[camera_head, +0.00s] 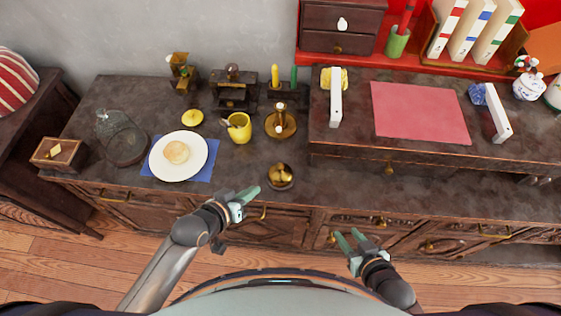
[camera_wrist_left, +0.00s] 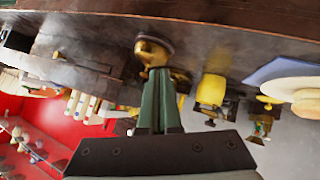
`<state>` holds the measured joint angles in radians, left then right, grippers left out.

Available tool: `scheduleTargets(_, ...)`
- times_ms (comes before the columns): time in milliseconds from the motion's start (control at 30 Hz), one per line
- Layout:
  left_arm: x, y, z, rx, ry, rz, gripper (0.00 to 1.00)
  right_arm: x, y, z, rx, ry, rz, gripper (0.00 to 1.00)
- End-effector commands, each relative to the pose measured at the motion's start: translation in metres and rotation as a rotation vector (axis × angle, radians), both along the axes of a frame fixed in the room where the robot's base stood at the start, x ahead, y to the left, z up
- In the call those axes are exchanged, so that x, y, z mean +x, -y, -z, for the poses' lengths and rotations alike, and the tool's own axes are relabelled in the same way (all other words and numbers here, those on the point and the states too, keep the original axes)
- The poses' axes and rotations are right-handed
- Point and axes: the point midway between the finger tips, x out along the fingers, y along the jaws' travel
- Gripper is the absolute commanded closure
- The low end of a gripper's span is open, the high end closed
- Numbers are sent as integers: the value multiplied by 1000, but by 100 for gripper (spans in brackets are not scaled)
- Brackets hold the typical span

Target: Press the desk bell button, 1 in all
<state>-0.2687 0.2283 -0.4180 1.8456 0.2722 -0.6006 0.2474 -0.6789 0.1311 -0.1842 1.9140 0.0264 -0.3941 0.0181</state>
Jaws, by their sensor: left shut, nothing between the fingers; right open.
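The desk bell (camera_head: 280,176) is a small shiny brass dome on a dark base, standing on the dark cabinet top near its front edge. My left gripper (camera_head: 249,195) is shut and empty, just left of the bell and a little nearer to me; I see a gap between them in the head view. In the left wrist view the bell (camera_wrist_left: 153,50) shows just beyond the tips of the shut fingers (camera_wrist_left: 160,75), and I cannot tell there whether they touch. My right gripper (camera_head: 350,242) is open and empty, in front of the cabinet, to the right.
A white plate (camera_head: 205,158) with a bun lies on a blue cloth left of the bell. A yellow mug (camera_head: 239,128) and a brass candle holder (camera_head: 281,124) stand behind it. The raised desk section (camera_head: 330,146) is to the right. The surface around the bell is clear.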

Motion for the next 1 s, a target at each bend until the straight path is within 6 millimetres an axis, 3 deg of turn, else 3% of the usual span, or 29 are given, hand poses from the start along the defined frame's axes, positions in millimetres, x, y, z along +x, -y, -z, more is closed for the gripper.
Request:
scheduleTargets(33,14,10,-15,-24,-5,20,100,0,0,-5,0,0,0,59)
scheduleTargets(200,41,40,-49,-90,-66,80,100,0,0,-13,0,0,0,59)
scheduleTargets(500,70,64,-95,-105,-189,144,100,0,0,-25,0,0,0,59)
scheduleTargets(700,78,65,-107,-91,-238,151,100,0,0,-28,0,0,0,59)
scheduleTargets(1000,78,66,-109,-88,-250,152,100,0,0,-28,0,0,0,59)
